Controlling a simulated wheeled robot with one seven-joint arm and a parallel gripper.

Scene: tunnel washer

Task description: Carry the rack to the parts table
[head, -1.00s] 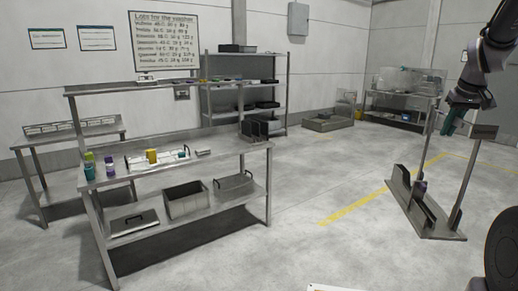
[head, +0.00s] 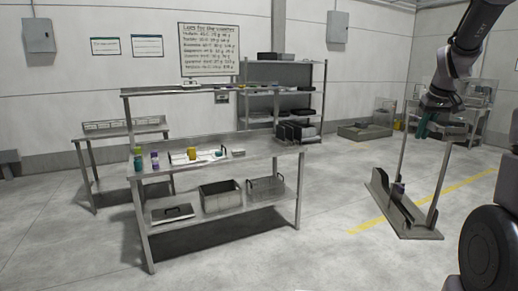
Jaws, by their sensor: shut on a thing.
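The rack (head: 402,213) is a grey metal carrier with a long base, two tall posts and a top bar, at the right of the head view. My gripper (head: 422,130) has teal fingers and is shut on the rack's top bar. The rack hangs tilted below it; whether its base touches the floor is hard to tell. A small dark purple thing (head: 398,189) sits in it. A steel workbench (head: 262,147) stands in the middle, and a smaller steel table (head: 98,134) stands at the left. No label shows which is the parts table.
The bench top carries bottles (head: 138,160), a yellow cup (head: 192,153), a white tray and dark upright plates (head: 296,131). Bins (head: 221,197) stand on its lower shelf. A shelf unit (head: 318,99) is behind. Open floor (head: 335,185) lies between the bench and the rack.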

